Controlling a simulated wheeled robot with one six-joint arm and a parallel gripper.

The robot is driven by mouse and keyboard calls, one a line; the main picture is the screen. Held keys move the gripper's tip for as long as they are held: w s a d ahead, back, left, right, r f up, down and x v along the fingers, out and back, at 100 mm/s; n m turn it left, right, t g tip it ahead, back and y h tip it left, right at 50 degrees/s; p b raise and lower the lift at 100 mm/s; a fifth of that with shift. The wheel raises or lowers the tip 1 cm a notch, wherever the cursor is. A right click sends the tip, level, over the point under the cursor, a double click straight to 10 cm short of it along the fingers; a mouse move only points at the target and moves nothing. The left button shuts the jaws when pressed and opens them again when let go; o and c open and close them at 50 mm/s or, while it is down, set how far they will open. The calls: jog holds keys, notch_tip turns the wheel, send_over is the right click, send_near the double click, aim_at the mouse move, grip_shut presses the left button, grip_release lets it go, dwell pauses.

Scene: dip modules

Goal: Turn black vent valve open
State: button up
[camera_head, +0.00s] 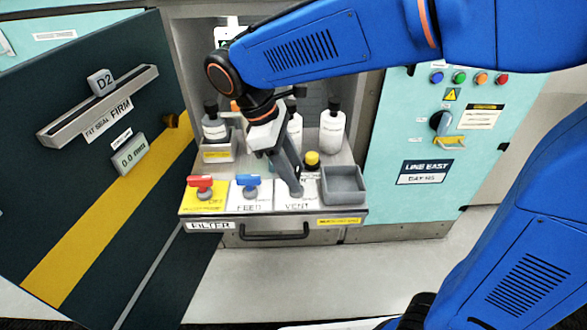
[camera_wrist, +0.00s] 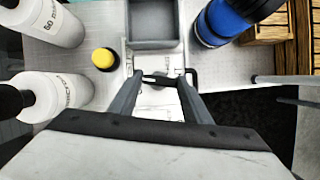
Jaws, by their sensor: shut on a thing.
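The black vent valve shows in the wrist view as a small dark handle (camera_wrist: 158,78) between my fingertips. In the head view it is mostly hidden behind my fingers, above the white VENT plate (camera_head: 296,207) at the front of the drawer. My gripper (camera_head: 294,190) points down at the plate and is shut on the valve handle; it also shows in the wrist view (camera_wrist: 160,80), one finger on each side of the handle. The handle's exact angle is hard to tell.
Left of the vent stand a blue FEED valve (camera_head: 247,181) and a red valve (camera_head: 200,183) on a yellow plate. A grey open bin (camera_head: 343,186) is close on the right. A yellow-capped item (camera_head: 312,160) and white bottles (camera_head: 332,130) stand behind. An open dark door (camera_head: 80,200) fills the left.

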jog(key=shift+n+t, duration=0.4)
jog(key=shift+n, duration=0.7)
jog(key=o, duration=1)
jog(key=shift+o, duration=0.2)
jog(key=v, duration=1.7)
jog(key=shift+a+r, duration=0.15)
jog(key=shift+s, duration=0.15)
